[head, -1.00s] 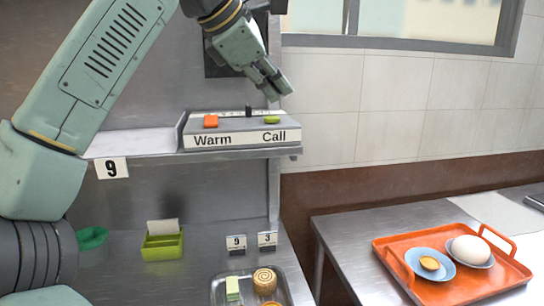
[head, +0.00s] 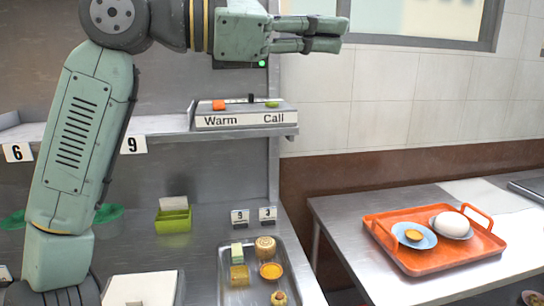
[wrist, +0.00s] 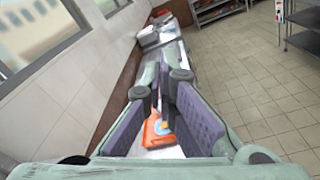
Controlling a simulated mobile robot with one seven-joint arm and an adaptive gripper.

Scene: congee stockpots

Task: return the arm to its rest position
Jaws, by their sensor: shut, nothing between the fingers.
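My gripper (head: 342,35) is in the upper middle of the head view, level and pointing right, in front of the tiled wall. Its fingers are together with nothing between them. It is above and to the right of the Warm/Call control box (head: 243,121) and touches nothing. In the wrist view my gripper's fingers (wrist: 165,95) frame a narrow look at the orange tray (wrist: 158,131) below. My arm is bent, with its upper part rising on the left and the forearm level at the top.
The control box sits on a steel shelf (head: 170,131) with number tags. Below are a green holder (head: 173,221) and a metal tray of food pieces (head: 232,297). At right, an orange tray (head: 440,268) with a blue plate and a white bun stands on a steel table (head: 335,215).

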